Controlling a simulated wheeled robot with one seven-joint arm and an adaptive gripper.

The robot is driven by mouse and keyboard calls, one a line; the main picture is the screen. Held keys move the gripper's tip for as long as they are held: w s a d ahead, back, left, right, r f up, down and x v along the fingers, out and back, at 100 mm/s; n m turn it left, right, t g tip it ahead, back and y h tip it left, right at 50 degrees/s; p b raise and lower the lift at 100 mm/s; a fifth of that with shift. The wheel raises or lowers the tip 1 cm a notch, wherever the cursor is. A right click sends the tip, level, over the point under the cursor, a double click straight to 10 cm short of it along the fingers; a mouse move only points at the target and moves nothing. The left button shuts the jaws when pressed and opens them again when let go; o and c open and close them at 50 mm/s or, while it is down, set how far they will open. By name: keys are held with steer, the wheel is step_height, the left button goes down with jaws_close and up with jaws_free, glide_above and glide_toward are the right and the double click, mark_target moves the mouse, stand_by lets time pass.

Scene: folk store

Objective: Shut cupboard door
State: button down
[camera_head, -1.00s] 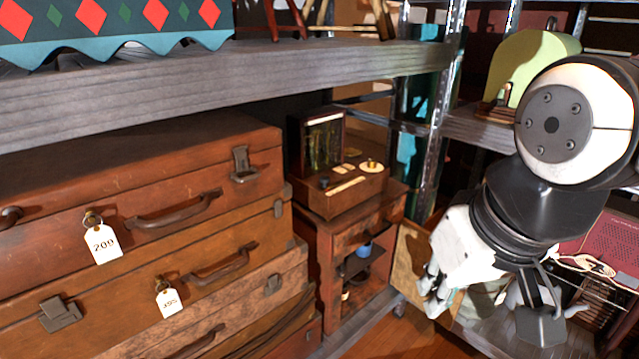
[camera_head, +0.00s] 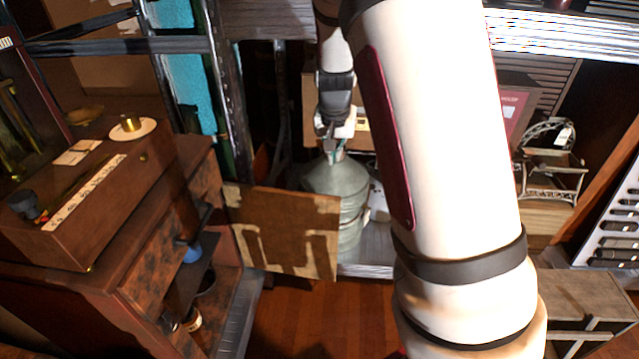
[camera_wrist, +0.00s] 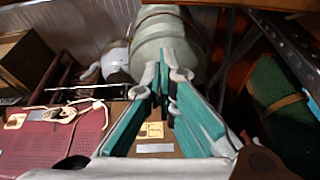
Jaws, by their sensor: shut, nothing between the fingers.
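The wooden cupboard (camera_head: 130,310) stands at the left in the head view. Its door (camera_head: 285,235) is open and sticks out to the right of the cupboard front, with its brown panel facing me. My gripper (camera_head: 336,152) is beyond and above the door, near the top of a grey-green metal can, apart from the door. The wrist view shows the teal-sided fingers (camera_wrist: 168,76) with their tips close together and nothing between them. I cannot make out the door surely in the wrist view.
The metal can (camera_head: 350,205) stands just behind the door. A wooden box with a brass knob (camera_head: 100,195) sits on the cupboard. Metal shelf posts (camera_head: 222,90) rise behind. Wood floor (camera_head: 315,320) is clear before the door. A red case (camera_wrist: 60,140) shows in the wrist view.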

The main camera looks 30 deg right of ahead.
steer(key=b+x, duration=0.4)
steer(key=x, duration=0.8)
steer(key=s+a, duration=0.2)
steer(key=s, duration=0.1)
steer(key=shift+a+r, duration=0.1)
steer(key=shift+r, duration=0.15)
